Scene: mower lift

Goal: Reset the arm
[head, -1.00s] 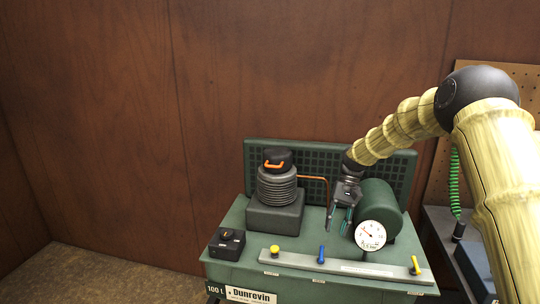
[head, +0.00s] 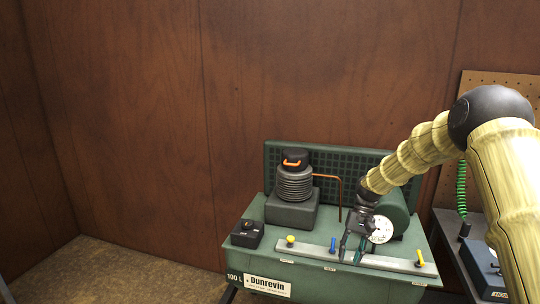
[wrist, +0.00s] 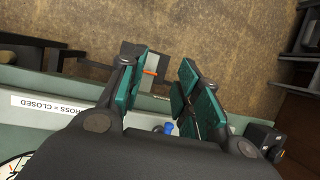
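My arm reaches in from the right in the head view. My gripper (head: 354,249) points down in front of the pressure gauge (head: 381,229), over the rail (head: 395,262) of the green compressor (head: 235,254). In the wrist view, the teal finger pads of my gripper (wrist: 158,92) stand apart with nothing between them. A blue valve lever (head: 333,244) is just left of the fingers in the head view; its blue end also shows in the wrist view (wrist: 168,128). The gripper partly hides the gauge.
A yellow knob (head: 290,240) and a yellow lever (head: 420,257) sit on the rail. A black switch box (head: 247,234) and the ribbed pump (head: 294,185) are to the left. A side table (head: 450,228) with a blue box (head: 484,270) stands right. Open floor lies left.

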